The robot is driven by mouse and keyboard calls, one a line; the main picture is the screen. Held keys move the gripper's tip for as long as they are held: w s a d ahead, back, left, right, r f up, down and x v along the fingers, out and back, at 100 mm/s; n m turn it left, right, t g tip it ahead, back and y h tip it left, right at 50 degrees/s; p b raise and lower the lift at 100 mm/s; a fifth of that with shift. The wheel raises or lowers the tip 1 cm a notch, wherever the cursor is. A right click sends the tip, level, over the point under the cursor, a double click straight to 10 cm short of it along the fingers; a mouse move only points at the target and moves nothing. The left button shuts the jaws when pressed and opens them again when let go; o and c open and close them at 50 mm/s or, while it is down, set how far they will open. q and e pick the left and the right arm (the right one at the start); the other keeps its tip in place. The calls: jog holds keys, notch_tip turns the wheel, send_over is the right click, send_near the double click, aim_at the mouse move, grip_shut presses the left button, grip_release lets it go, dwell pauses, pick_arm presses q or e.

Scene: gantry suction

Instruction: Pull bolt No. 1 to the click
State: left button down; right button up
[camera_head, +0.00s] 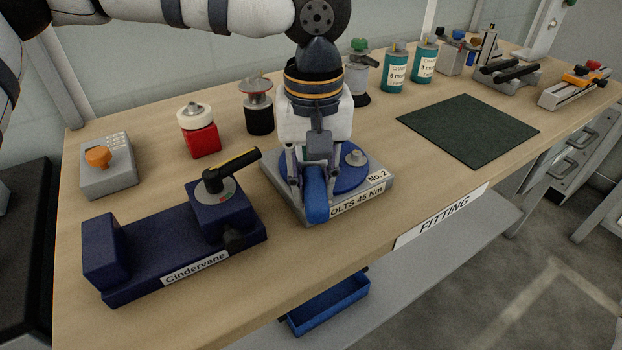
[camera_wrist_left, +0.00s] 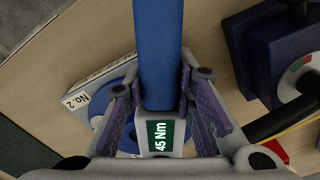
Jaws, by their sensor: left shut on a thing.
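The torque wrench has a blue handle (camera_head: 317,203), which points toward the table's front edge. In the left wrist view the wrench (camera_wrist_left: 158,55) carries a green "45 Nm" label. My left gripper (camera_head: 311,178) is shut on the wrench, low over the bolt block. The bolt block (camera_head: 376,190) is grey with a blue round flange (camera_head: 345,182). Its front label reads "OLTS 45 Nm", partly covered by the handle. A "No. 2" mark and one bolt (camera_head: 355,158) show on its right. Bolt No. 1 and the wrench head's seat are hidden behind my gripper. My right gripper is not in view.
A dark blue vise (camera_head: 135,268) labelled Cindervane, with a black and yellow lever, stands close left. A red block (camera_head: 203,142) and grey button box (camera_head: 108,175) are behind it. A dark green mat (camera_head: 468,130) lies empty at right. Tins (camera_head: 395,75) stand at the back.

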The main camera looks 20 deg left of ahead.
pick_arm(q)
jog(key=shift+r, duration=0.1)
jog(key=shift+r, duration=3.05)
